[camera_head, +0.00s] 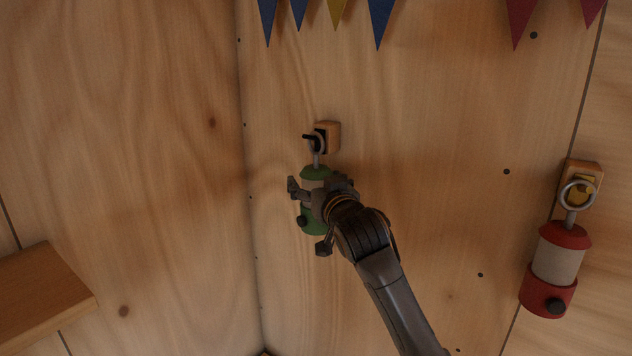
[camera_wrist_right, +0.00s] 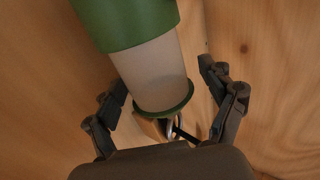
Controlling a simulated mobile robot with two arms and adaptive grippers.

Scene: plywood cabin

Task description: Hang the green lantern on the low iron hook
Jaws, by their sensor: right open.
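The green lantern (camera_head: 316,173) hangs upright against the plywood wall, its ring (camera_head: 317,146) around the black iron hook (camera_head: 308,137) on a small wooden block. My right gripper (camera_head: 308,217) is open, with its fingers on either side of the lantern and apart from each other. In the right wrist view the lantern (camera_wrist_right: 155,72) shows between the two spread fingers (camera_wrist_right: 162,80), with a gap visible on both sides. The ring and hook are partly hidden there behind the cap and the gripper body. My left gripper is not in view.
A wooden shelf (camera_head: 40,295) juts out at the lower left. Coloured pennants (camera_head: 380,20) hang along the top. The wall around the green lantern is clear.

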